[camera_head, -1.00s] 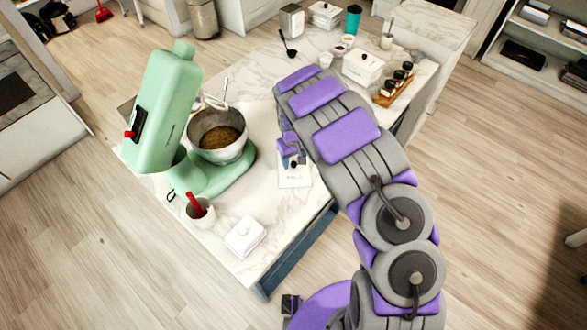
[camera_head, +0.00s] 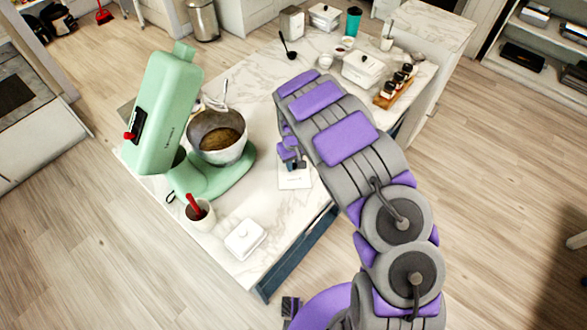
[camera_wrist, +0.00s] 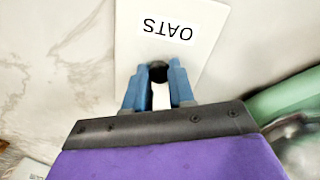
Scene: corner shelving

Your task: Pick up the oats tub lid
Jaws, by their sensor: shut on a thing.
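The oats tub lid (camera_wrist: 185,50) is a white, flat rectangle under my gripper in the wrist view, marked OATS upside down, with a round black knob (camera_wrist: 158,71). My gripper (camera_wrist: 160,70) has its blue fingers shut on the knob. In the head view the white lid (camera_head: 294,183) shows on the marble counter, partly hidden by my gripper (camera_head: 295,165) and arm. How much of the tub is below the lid is hidden, and I cannot tell whether the lid is lifted.
A green stand mixer (camera_head: 165,110) with a metal bowl (camera_head: 218,137) stands to the left. A cup with a red utensil (camera_head: 200,214) and a white butter dish (camera_head: 245,239) sit near the front. A white box (camera_head: 363,68) and a wooden rack of jars (camera_head: 394,88) are behind.

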